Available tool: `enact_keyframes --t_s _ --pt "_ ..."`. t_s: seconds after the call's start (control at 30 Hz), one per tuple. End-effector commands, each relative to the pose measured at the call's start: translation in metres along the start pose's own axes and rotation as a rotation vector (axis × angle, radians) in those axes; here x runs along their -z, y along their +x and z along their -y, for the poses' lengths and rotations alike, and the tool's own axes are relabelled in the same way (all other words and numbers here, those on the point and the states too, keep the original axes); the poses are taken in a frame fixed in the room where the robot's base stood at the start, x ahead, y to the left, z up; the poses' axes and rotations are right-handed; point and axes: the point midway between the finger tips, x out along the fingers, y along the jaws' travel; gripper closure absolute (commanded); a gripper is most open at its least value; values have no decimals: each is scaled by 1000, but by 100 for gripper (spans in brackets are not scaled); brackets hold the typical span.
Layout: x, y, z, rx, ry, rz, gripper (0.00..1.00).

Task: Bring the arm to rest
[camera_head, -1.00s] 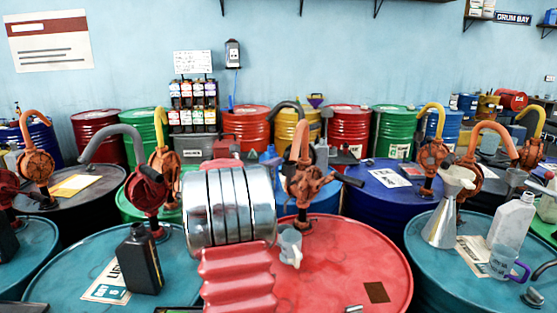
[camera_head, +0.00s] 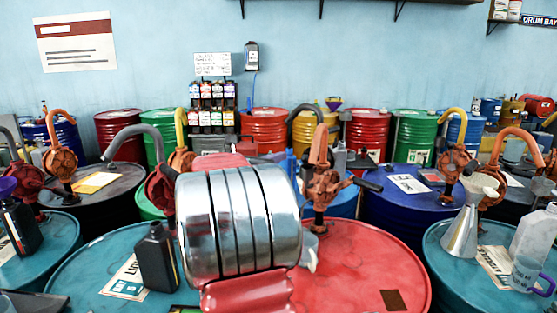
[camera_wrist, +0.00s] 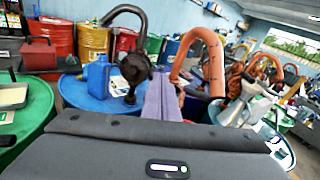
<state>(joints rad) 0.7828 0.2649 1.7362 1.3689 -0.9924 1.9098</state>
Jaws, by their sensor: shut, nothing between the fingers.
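My arm, with a shiny ribbed silver section and red parts, rises in the middle of the head view, in front of a red drum (camera_head: 360,270). It hides my gripper there. In the wrist view my gripper (camera_wrist: 162,98) shows as narrow purple fingers beyond the dark grey wrist housing. The fingers are together with nothing between them. They point out among pumps and drums, and I cannot tell how near they are to them.
Close around stand a teal drum with a black bottle (camera_head: 156,257), a rust-red pump (camera_head: 325,185), and a metal funnel (camera_head: 462,220) beside a clear jug (camera_head: 531,248). A blue can (camera_wrist: 97,80) and an orange pump spout (camera_wrist: 203,60) are near my gripper in the wrist view.

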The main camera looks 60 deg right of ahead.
Motion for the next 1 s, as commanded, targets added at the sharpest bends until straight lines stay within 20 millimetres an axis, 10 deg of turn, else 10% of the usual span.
enact_keyframes --t_s 0.57,0.77,1.0 --pt "-7 -12 -14 -58 -46 15 100" --pt "-33 -69 -62 -289 -256 98 100" --pt "-52 -182 -122 -630 -632 302 100"
